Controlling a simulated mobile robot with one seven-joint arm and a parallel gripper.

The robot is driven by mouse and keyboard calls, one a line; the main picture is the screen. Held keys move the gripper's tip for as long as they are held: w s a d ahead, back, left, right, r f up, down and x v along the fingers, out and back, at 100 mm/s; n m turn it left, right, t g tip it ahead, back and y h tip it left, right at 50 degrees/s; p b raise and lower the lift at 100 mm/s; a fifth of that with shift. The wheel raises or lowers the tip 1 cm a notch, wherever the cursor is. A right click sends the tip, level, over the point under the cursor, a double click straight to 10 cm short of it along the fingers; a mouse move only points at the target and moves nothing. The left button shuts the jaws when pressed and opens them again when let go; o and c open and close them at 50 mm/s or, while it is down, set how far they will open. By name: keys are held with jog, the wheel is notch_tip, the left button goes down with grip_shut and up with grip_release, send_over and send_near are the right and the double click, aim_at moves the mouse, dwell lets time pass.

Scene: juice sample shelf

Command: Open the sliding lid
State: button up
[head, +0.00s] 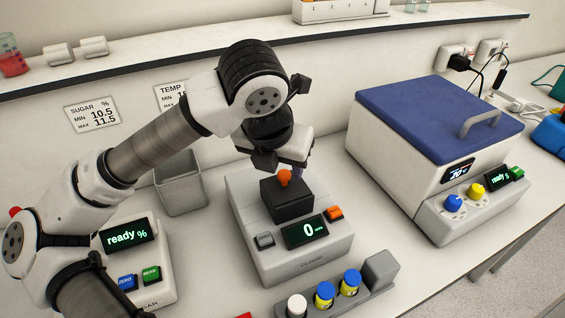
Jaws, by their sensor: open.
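A grey bench instrument (325,262) stands in the middle of the bench in the head view, its display reading 0. A black block-shaped lid (290,203) with an orange knob (284,177) sits on its top. It appears to be the sliding lid and looks closed, with no opening visible beside it. My gripper (285,168) is open, just above and behind the knob, pointing down. Its fingers are partly hidden, and I cannot tell whether they touch the knob or straddle it.
A rack (338,300) with several capped vials stands in front. A blue-lidded box instrument (440,120) is at right. Another instrument (150,262) and a grey bin (181,190) are at left. A shelf (200,55) runs along the wall behind my arm.

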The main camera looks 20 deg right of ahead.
aim_at(285, 189)
jog(key=shift+x, duration=1.3)
grip_shut()
